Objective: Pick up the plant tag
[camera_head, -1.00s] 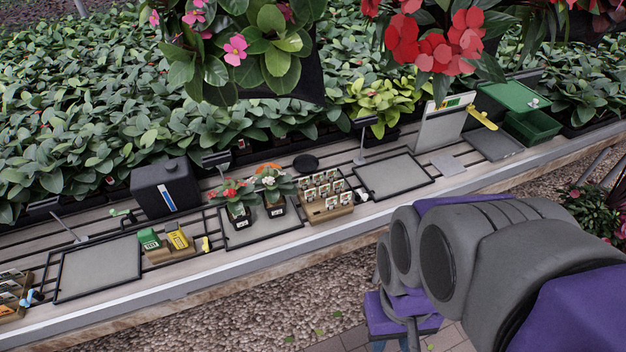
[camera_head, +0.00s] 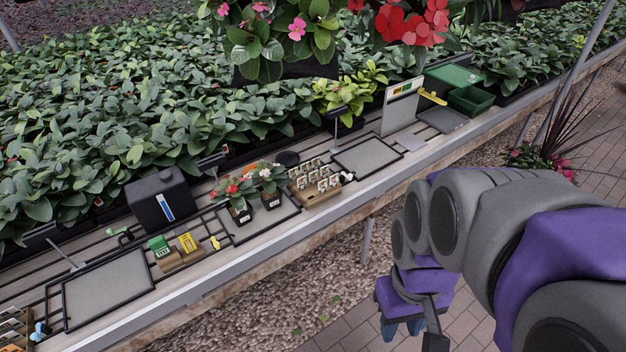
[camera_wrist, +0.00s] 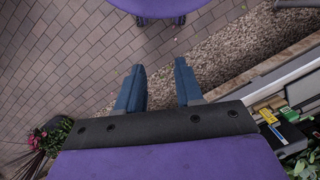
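Several small picture tags stand in rows in a wooden holder (camera_head: 323,197) on the bench, right of two potted plants; which one is the plant tag I cannot tell. Green and yellow cards, the yellow one (camera_head: 187,242) in front view, stand in another wooden holder (camera_head: 170,263) at the left. My gripper hangs low in front of the bench, over the paving, partly seen in the head view. In the wrist view, my gripper (camera_wrist: 158,88) has its two blue fingers apart with nothing between them.
The bench carries a dark box (camera_head: 160,200), an empty grey tray (camera_head: 108,288), another grey tray (camera_head: 368,157), a sign board (camera_head: 400,105) and a green bin (camera_head: 470,100). Hanging flowers (camera_head: 285,35) are above. Gravel and brick paving (camera_head: 480,325) lie in front of the bench.

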